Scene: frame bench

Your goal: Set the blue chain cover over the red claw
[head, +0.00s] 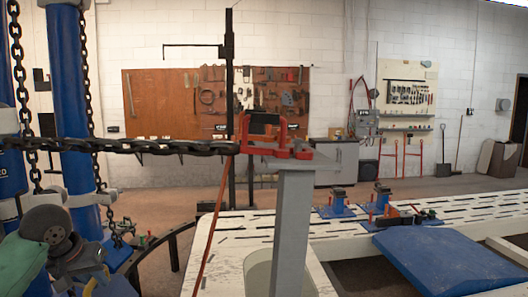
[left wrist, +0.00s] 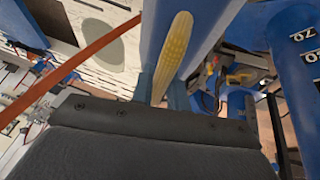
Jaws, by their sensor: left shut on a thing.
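The red claw (head: 280,148) sits on top of a grey post (head: 293,230) near the middle of the head view, at the end of a dark taut chain (head: 170,147). My right gripper is not in view.
A blue tower (head: 72,110) stands at the left. A white slotted bench (head: 370,240) runs to the right, carrying blue and red clamps (head: 338,203). A broad blue sloped panel (head: 450,264) lies at the right. The floor behind is mostly clear.

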